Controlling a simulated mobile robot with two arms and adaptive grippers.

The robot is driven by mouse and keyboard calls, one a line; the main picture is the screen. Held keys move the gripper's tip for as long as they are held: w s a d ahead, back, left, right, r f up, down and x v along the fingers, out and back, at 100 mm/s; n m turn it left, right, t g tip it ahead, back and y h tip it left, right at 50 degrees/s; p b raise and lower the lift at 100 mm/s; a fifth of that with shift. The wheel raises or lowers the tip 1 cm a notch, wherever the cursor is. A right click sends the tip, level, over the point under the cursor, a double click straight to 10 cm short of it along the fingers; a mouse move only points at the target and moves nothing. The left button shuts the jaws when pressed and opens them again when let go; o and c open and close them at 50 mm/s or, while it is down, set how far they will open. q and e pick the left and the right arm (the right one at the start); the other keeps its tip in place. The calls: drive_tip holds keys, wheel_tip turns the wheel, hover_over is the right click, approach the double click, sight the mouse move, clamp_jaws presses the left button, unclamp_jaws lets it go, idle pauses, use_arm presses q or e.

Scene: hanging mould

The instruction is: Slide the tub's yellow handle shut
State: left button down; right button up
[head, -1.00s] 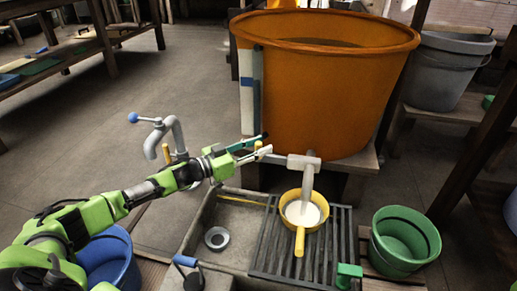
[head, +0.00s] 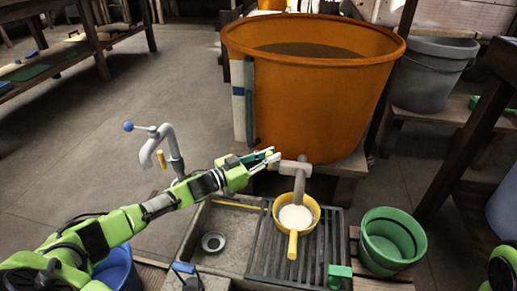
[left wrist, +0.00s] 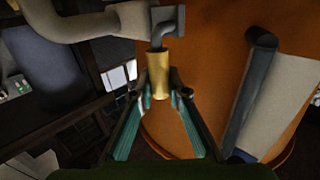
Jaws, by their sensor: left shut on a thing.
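The orange tub (head: 325,110) stands at the back centre with a grey outlet pipe (head: 299,180) low on its front. The yellow handle (left wrist: 159,72) hangs from a grey bent stem beside that pipe in the left wrist view. My left gripper (head: 272,157) is at the tub's front, just left of the outlet. In the left wrist view its fingertips (left wrist: 160,90) are shut on the yellow handle, one on each side. In the head view the fingers mostly hide the handle. My right gripper is not in view.
A yellow ladle (head: 293,240) with white contents sits on the slatted rack (head: 262,250) under the outlet. A green bucket (head: 392,240) stands right. A grey bucket (head: 430,75) stands behind right.

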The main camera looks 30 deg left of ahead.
use_arm(q)
drive_tip(key=shift+d, duration=0.3)
drive_tip(key=shift+r, duration=0.1)
drive_tip(key=c, duration=2.4)
unclamp_jaws()
drive_tip(key=o, duration=0.4)
drive_tip(key=shift+w+d, duration=0.1)
drive_tip(key=shift+d, duration=0.05)
drive_tip(key=shift+o, duration=0.2)
drive_tip(key=shift+s+a, duration=0.25)
drive_tip(key=shift+a, duration=0.05)
drive_tip(key=v, duration=1.1)
drive_tip(key=shift+s, duration=0.2)
